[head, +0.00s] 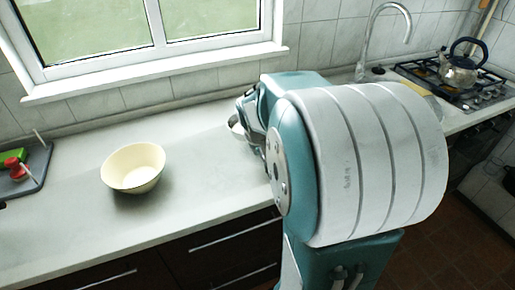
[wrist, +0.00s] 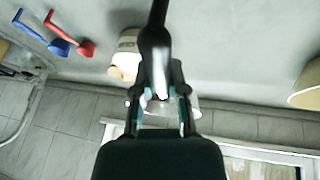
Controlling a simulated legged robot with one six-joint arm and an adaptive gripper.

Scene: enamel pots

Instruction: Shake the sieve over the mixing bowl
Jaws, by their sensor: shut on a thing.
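The cream mixing bowl (head: 133,170) stands upright and looks empty on the counter, left of my gripper; part of it shows at the right edge of the wrist view (wrist: 308,88). My gripper (wrist: 160,93) is shut on a dark handle (wrist: 155,42), which looks like the sieve's. A pale, see-through rounded shape behind the fingers may be the sieve's mesh.
A dark tray (head: 38,168) stands far left. A kettle (head: 459,70) is on the hob. The counter around the bowl is clear.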

